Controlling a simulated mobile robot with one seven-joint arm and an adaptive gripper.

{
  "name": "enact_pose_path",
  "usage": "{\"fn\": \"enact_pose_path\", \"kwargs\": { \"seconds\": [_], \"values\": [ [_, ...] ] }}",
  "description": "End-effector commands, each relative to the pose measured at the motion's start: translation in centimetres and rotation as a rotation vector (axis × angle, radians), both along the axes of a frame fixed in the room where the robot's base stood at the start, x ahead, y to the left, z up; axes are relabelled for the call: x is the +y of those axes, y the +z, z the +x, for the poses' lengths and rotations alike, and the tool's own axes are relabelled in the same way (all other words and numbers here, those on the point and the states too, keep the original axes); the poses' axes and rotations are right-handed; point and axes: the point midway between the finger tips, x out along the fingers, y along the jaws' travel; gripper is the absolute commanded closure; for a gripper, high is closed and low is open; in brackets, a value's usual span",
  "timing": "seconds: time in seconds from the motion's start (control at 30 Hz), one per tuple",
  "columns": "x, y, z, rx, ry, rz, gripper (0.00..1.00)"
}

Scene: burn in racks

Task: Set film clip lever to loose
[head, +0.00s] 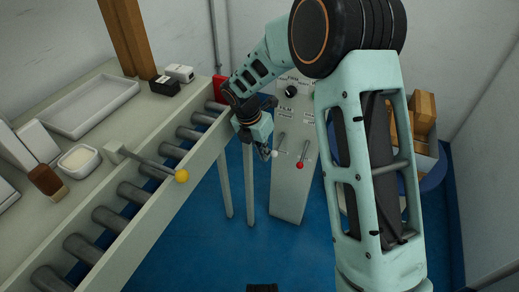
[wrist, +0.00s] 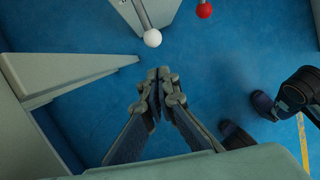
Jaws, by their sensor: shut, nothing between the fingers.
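A pale grey control panel (head: 289,190) stands past the roller conveyor. It carries a lever with a white ball knob (head: 275,153) and a lever with a red ball knob (head: 300,165). A label above the white-knobbed lever seems to read "FILM", but the print is too small to be sure. In the wrist view the white knob (wrist: 152,38) and red knob (wrist: 204,10) are at the top. My gripper (wrist: 158,72) is shut and empty, just below the white knob in that view and apart from it. In the head view my gripper (head: 267,153) is beside the white knob.
A black rotary knob (head: 291,91) sits higher on the panel. The roller conveyor (head: 147,193) at left has a lever with a yellow knob (head: 182,176). A bin of cardboard boxes (head: 424,115) is behind my arm. The blue floor before the panel is clear.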

Motion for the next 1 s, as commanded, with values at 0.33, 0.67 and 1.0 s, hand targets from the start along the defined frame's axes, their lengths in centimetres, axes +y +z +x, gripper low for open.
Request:
{"fn": "enact_pose_path", "kwargs": {
  "seconds": [0.33,0.67,1.0],
  "values": [
    [-1.5,-1.3,2.4,-0.004,-0.001,0.001,1.00],
    [-1.5,-1.3,2.4,-0.003,-0.001,0.000,1.00],
    [-1.5,-4.3,2.3,-0.004,-0.002,0.001,1.00]
  ]
}}
